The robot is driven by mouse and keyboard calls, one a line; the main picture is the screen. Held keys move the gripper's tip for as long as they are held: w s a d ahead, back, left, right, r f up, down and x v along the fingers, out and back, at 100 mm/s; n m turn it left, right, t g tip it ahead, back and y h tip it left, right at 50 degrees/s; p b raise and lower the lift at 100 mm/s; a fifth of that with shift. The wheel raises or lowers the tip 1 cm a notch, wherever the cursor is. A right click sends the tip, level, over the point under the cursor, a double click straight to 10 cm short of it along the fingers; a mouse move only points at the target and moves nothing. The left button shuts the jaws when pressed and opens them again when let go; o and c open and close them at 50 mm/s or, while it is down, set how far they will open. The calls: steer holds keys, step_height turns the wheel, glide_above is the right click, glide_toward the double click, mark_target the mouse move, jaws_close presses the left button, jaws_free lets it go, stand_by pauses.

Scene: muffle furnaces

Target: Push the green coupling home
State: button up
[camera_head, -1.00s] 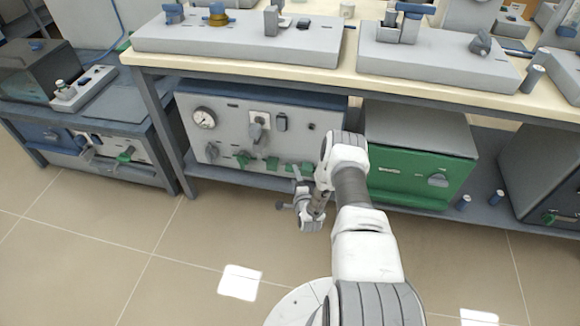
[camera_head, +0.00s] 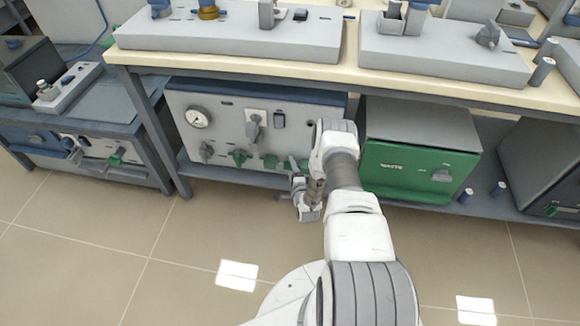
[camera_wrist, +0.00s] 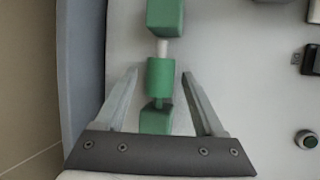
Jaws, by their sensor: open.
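In the wrist view a green coupling (camera_wrist: 161,76) lies between the two fingers of my open gripper (camera_wrist: 159,80). The fingers stand apart from it on both sides. A white stem (camera_wrist: 162,47) shows between it and a green block (camera_wrist: 165,17) above. Another green piece (camera_wrist: 156,118) shows below it, partly hidden by my gripper. In the head view my gripper (camera_head: 292,180) is small and low in front of the grey panel (camera_head: 225,115) under the bench. Green fittings (camera_head: 240,157) show along the panel's lower edge; my arm hides part of that row.
The panel carries a gauge (camera_head: 197,118) and a switch (camera_head: 254,126). A green-fronted waste box (camera_head: 400,172) stands right of my arm. The bench top (camera_head: 345,75) overhangs the panel. The tiled floor (camera_head: 200,230) in front is clear.

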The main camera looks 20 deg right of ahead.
steer(key=shift+c, duration=0.3)
jaws_close()
stand_by(1.2)
